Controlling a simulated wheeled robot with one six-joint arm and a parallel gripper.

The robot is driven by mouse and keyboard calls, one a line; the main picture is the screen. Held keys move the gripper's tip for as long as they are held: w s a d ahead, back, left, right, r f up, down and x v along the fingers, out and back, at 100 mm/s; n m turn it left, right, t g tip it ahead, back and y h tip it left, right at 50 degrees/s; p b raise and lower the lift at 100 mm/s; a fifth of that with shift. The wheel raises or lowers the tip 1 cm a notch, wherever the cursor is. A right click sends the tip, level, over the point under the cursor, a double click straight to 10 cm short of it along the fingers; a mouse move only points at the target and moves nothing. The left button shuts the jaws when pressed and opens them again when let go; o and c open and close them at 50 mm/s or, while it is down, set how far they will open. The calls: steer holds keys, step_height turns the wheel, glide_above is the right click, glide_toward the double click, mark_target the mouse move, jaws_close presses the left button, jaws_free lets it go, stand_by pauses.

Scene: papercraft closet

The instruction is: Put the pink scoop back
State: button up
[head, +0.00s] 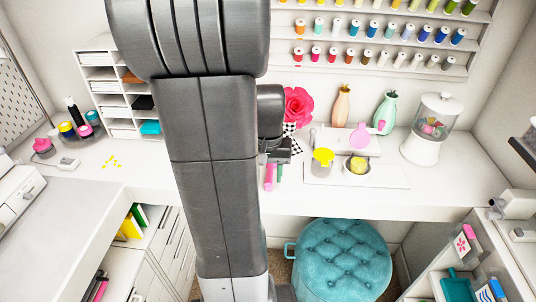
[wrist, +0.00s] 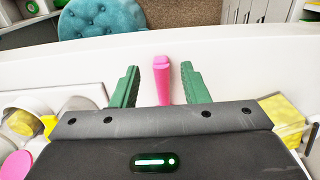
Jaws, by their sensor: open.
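My gripper (wrist: 158,84) is open, with a green finger on each side of a pink bar (wrist: 161,76). A gap shows on both sides of the bar. The bar looks like a handle; its other end is hidden under my gripper. In the head view the pink bar (head: 268,177) is at the desk's front part, beside one green finger of my gripper (head: 275,168). A pink round piece with a pink handle-like part (head: 360,136) is at the white stand (head: 342,145) further right. I cannot tell which pink item is the scoop.
A yellow scoop-like piece (head: 322,156) and a small yellow bowl (head: 358,166) are at the stand. A pink flower (head: 298,104), two vases and a clear dispenser (head: 432,128) stand behind. A teal stool (head: 342,258) is below the desk.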

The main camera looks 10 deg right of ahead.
step_height(320, 180, up, 8)
steer(key=shift+f, duration=0.15)
stand_by(1.4)
